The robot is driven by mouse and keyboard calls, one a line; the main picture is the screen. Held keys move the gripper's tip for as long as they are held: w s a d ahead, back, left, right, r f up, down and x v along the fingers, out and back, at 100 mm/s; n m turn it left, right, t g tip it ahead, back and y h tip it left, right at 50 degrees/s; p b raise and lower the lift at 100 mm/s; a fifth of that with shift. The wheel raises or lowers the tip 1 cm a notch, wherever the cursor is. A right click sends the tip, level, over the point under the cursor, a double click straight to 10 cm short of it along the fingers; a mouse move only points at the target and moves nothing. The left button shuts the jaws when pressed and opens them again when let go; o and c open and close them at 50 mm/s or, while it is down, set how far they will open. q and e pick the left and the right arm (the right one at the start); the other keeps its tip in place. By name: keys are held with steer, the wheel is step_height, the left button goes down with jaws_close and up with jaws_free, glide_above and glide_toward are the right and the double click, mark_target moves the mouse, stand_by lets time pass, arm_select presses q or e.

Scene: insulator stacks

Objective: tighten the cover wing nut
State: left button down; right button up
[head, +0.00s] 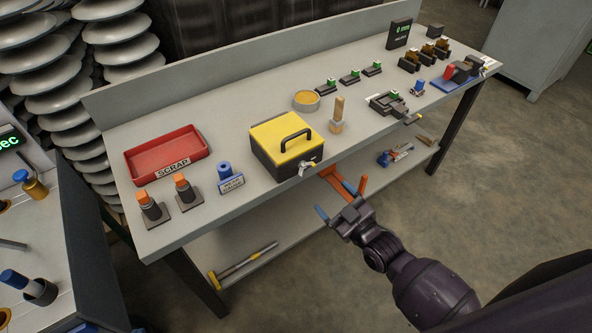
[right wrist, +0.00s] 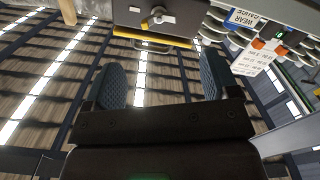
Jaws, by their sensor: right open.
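A dark box with a yellow lid and black handle (head: 285,135) stands near the front edge of the bench. A small metal wing nut (head: 307,169) sits on its front face, below the lid edge. In the right wrist view the wing nut (right wrist: 158,18) shows at the top, on the box front. My right gripper (head: 341,199) is in front of the bench, lower than the box and apart from it. Its two fingers (right wrist: 162,82) are spread with nothing between them. My left gripper is not in view.
A red scrap tray (head: 165,153), two orange-topped posts, a blue-topped wear gauge (head: 230,180) and a wooden-handled tool (head: 338,115) stand around the box. The floor right of the bench is clear.

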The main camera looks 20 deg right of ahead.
mark_target(309, 172)
steer(key=x, duration=1)
steer(key=shift+w+a+b, duration=0.1)
steer(key=shift+w+b, duration=0.2)
steer(key=shift+w, duration=0.1)
